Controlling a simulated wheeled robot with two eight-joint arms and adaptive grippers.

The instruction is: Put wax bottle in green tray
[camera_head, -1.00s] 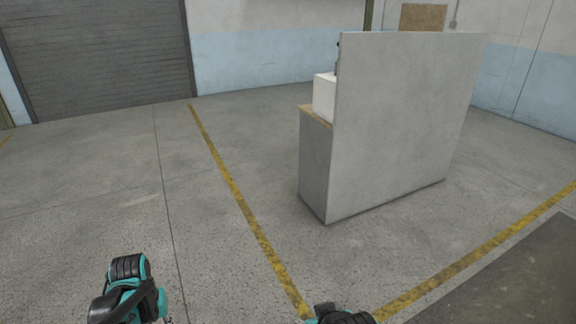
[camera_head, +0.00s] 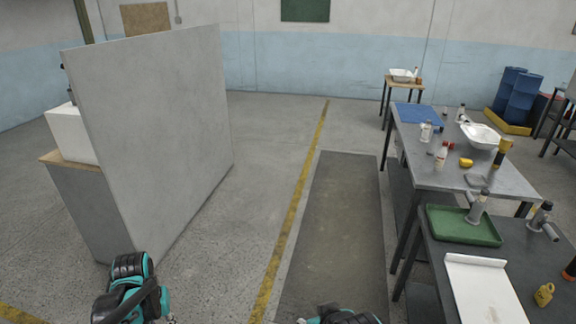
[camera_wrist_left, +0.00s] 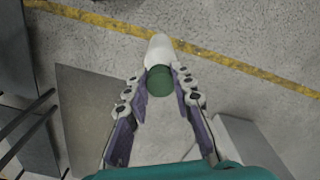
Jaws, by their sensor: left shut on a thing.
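My left gripper (camera_wrist_left: 160,88) is shut on the wax bottle (camera_wrist_left: 160,50), a pale bottle with a dark green cap, in the left wrist view. The cap points toward the camera and the bottle is above the floor. The green tray (camera_head: 448,225) is on the near dark table at the right of the head view, well away from my left arm. A grey tool with a handle stands in the tray. My right gripper is not in view; only part of that arm shows at the bottom edge.
A white paper or board (camera_head: 482,290) and a small yellow bottle (camera_head: 544,294) are on the near table (camera_head: 425,262). Behind it, a grey table (camera_head: 430,178) holds several bottles and a white tray (camera_head: 481,136). A tall grey panel (camera_head: 155,140) stands left. Floor between panel and tables is clear.

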